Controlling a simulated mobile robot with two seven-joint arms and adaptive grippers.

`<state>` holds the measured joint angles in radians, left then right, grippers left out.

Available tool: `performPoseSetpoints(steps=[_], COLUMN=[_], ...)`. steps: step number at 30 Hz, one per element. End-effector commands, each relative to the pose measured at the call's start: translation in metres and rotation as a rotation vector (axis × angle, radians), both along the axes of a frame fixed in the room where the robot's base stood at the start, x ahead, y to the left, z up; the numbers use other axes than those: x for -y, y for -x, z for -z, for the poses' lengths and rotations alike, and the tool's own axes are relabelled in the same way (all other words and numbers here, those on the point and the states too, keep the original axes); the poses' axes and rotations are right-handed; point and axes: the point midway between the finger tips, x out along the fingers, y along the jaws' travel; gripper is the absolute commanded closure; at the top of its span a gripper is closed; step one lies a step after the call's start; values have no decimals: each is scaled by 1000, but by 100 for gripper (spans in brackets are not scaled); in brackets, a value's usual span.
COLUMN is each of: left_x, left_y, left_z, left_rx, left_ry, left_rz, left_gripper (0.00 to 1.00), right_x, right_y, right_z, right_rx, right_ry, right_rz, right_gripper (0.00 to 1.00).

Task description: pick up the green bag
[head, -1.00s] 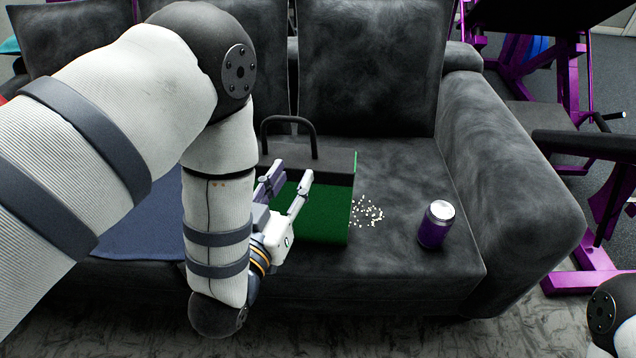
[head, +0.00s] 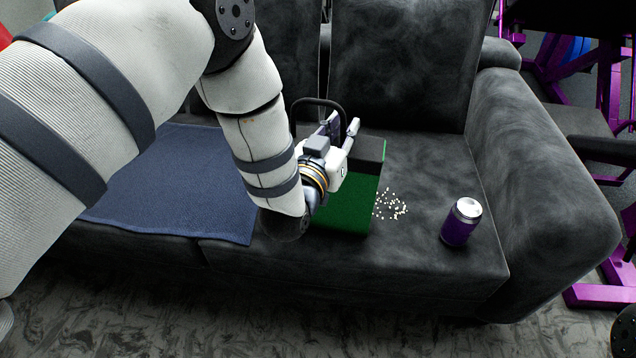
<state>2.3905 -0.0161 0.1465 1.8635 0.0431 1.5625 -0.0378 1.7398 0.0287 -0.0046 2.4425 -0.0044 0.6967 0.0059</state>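The green bag (head: 357,206) stands on the dark sofa seat. It has a green front, a black upper part and a black arched handle (head: 318,101) on top. My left gripper (head: 342,126) is in front of the bag's upper part, beside the right side of the handle in the picture. Its two fingers point up and away, apart, with no object visibly held. I cannot tell whether they touch the handle. My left forearm and gripper hide the left part of the bag. My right gripper is out of view.
A purple can (head: 461,223) stands on the seat to the right. Small white crumbs (head: 391,205) lie between bag and can. A blue towel (head: 172,190) covers the seat to the left. The sofa armrest (head: 543,170) bounds the right side, with purple gym equipment (head: 600,294) beyond.

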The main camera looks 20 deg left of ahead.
Motion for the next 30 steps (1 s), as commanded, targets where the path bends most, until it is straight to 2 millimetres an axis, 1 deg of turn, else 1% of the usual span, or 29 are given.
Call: performPoseSetpoints(steps=[2,17,20,26,30], left_x=[0,0,0,0,1], left_y=[0,0,0,0,10], left_z=[0,-3,-10,-31,-45], left_rx=[0,2,3,3,3], left_ry=[0,0,0,0,1], left_rz=[0,0,0,0,0], left_gripper=[100,100,100,100,100], right_x=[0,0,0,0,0], right_y=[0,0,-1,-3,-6], right_z=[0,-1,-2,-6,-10], right_rx=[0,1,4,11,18], right_ry=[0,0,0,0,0], right_rz=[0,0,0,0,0], right_gripper=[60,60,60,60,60])
